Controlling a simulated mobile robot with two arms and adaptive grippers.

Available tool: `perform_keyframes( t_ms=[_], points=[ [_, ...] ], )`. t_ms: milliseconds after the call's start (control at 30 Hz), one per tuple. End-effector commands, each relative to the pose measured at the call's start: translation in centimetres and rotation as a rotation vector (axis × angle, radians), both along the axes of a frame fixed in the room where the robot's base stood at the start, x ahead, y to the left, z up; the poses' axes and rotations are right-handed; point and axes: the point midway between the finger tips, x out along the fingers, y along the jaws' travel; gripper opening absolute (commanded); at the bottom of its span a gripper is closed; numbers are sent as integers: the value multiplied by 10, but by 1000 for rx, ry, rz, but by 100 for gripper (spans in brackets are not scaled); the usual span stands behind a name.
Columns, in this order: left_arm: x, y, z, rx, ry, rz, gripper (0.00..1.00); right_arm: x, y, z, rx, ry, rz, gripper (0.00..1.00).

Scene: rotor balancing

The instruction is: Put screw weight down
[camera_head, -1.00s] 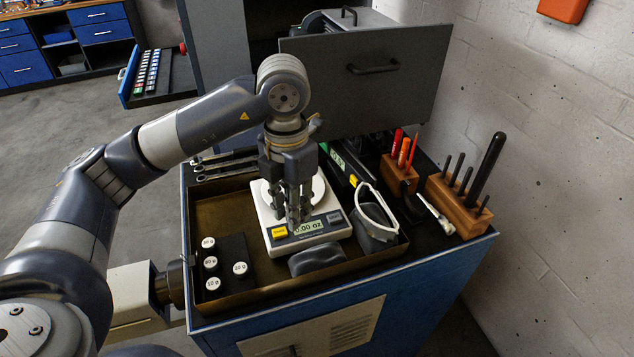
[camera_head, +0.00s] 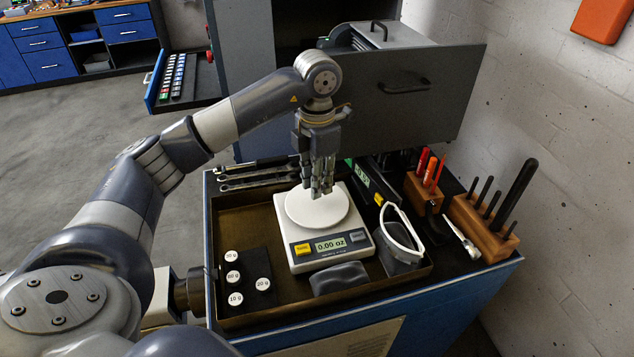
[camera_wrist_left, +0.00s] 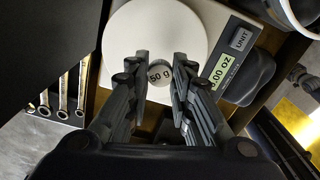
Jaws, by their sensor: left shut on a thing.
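My left gripper (camera_head: 320,192) is over the round white pan (camera_head: 312,214) of the scale (camera_head: 304,262), fingers pointing down. The scale's display (camera_head: 331,245) reads 0.00 oz. In the head view the fingers hide the held weight. My right gripper is not in view.
Several labelled weights sit on a black block (camera_head: 256,300) in the brown tray (camera_head: 232,225), left of the scale. A wooden tool holder (camera_head: 477,225) stands further right.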

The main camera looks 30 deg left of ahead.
Motion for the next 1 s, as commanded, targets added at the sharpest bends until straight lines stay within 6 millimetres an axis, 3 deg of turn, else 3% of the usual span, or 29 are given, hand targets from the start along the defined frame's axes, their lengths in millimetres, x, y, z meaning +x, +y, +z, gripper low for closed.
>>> perform_keyframes(
  t_ms=[167, 400, 833, 867, 900, 1000],
  points=[
    [7, 6, -4, 1, 3, 0, 0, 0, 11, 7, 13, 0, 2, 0],
    [6, 6, -32, 1, 3, -1, 0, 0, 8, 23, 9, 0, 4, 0],
    [7, 5, -42, 1, 0, -1, 0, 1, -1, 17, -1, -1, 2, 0],
    [7, 5, -40, 1, 0, -1, 28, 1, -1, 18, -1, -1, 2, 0],
    [7, 5, -40, 1, 0, 0, 37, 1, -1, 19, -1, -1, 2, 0],
    [7, 5, -40, 1, 0, 0, 41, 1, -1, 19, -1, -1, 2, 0]
  ],
)
